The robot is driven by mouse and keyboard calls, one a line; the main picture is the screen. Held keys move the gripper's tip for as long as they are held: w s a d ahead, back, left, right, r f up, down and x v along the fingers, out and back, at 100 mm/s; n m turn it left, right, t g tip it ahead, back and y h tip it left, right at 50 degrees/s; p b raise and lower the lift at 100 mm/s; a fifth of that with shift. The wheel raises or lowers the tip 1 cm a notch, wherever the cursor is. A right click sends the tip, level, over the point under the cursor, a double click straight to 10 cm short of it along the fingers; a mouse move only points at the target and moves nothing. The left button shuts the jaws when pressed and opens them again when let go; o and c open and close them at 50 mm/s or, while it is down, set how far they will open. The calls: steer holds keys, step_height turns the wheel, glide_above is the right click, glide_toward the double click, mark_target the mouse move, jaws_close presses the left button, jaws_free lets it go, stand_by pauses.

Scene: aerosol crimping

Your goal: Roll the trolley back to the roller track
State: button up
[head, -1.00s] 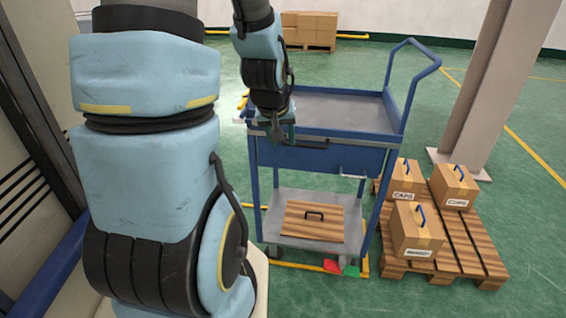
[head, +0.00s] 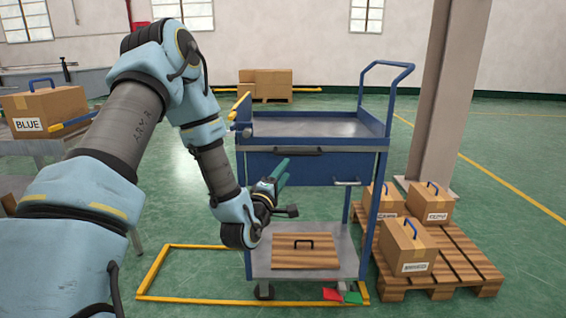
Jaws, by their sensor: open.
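The blue trolley (head: 320,168) stands upright right of centre. It has a grey top tray, a drawer front with a black handle, a blue push handle at the right and a grey lower shelf. A wooden panel (head: 305,250) with a black handle lies on that shelf. A red pedal (head: 332,294) and a green pedal (head: 353,297) show at its foot. My gripper (head: 287,190) is open and empty in front of the trolley, below the drawer. I cannot tell whether it touches the trolley. I cannot clearly pick out the roller track.
A yellow floor frame (head: 150,272) extends left from the trolley's foot. A pallet (head: 450,268) with three cartons stands close on the right, before a pillar (head: 445,110). At left, a carton marked BLUE (head: 60,112) sits on a bench.

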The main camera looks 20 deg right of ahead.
mark_target(297, 154)
steer(key=x, duration=1)
steer(key=shift+w+d+r+p, duration=0.1)
steer(key=shift+w+p, duration=0.05)
steer(key=shift+p, duration=0.15)
jaws_close()
stand_by(1.0)
